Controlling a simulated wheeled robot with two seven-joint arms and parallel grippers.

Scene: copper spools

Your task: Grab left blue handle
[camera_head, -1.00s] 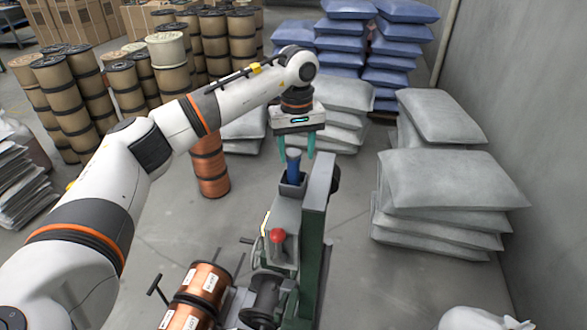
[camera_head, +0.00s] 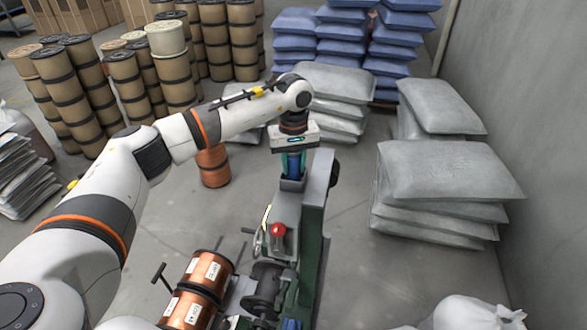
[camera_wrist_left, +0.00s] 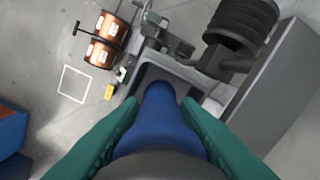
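A blue handle (camera_wrist_left: 160,125) stands upright in a dark square socket (camera_wrist_left: 200,82) on the grey and green machine. My left gripper (camera_head: 293,165) points down over it, with one teal finger on each side. In the left wrist view the handle fills most of the space between the fingers (camera_wrist_left: 160,104). The fingers lie close along its sides, but whether they press on it is not clear. In the head view the fingers and wrist hide most of the handle. Another blue part (camera_head: 291,323) shows at the bottom edge. My right gripper is not in view.
The machine has a red knob (camera_head: 278,230) and copper spools (camera_head: 205,272) beside it. A tall grey-green upright (camera_head: 319,185) stands close right of the gripper. A copper spool (camera_head: 213,166) stands behind on the floor. Grey sacks (camera_head: 440,185) are stacked at the right wall.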

